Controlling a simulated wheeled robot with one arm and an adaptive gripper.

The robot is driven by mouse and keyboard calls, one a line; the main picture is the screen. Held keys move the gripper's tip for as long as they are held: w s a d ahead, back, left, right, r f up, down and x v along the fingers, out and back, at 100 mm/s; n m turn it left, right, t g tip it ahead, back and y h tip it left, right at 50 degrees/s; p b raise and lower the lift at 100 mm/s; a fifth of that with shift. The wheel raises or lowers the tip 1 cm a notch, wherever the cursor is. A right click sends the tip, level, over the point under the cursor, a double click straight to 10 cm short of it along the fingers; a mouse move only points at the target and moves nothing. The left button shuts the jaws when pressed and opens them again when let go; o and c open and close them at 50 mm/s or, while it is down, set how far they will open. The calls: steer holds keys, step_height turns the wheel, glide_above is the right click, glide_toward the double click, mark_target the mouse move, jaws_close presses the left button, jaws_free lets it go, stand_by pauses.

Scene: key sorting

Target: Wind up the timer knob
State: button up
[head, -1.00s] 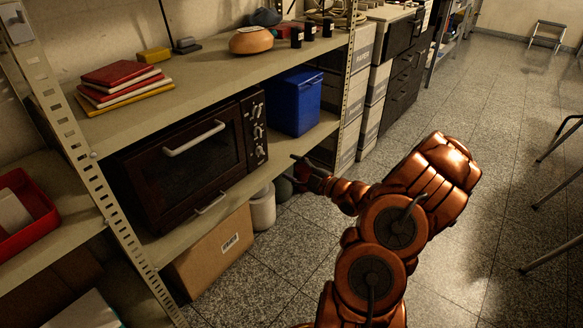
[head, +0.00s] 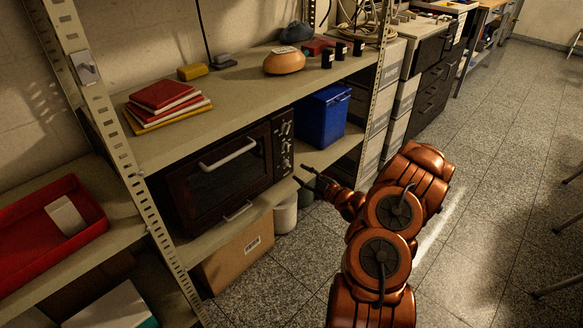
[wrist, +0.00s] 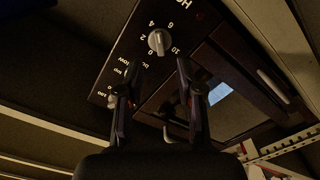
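The dark toaster oven (head: 218,180) stands on the middle shelf, with its knob panel (head: 284,145) on its right side. In the wrist view a grey round knob (wrist: 159,41) sits on the dark panel (wrist: 125,50) with numbers from 0 to 10 around it; I take it as the timer knob. My gripper (wrist: 160,72) is open and empty, its two fingers spread either side of the knob's line, short of it. In the head view my gripper (head: 309,178) is just right of and below the panel. A second knob (wrist: 113,99) is partly hidden by the left finger.
A blue bin (head: 322,116) stands right of the oven. The upper shelf (head: 235,87) overhangs the oven and holds books (head: 165,102) and an orange rounded object (head: 284,61). A cardboard box (head: 238,255) and a white container (head: 285,213) are below.

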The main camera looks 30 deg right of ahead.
mark_target(288, 165)
steer(key=shift+b+x, duration=0.5)
steer(key=shift+x, duration=2.4)
jaws_close()
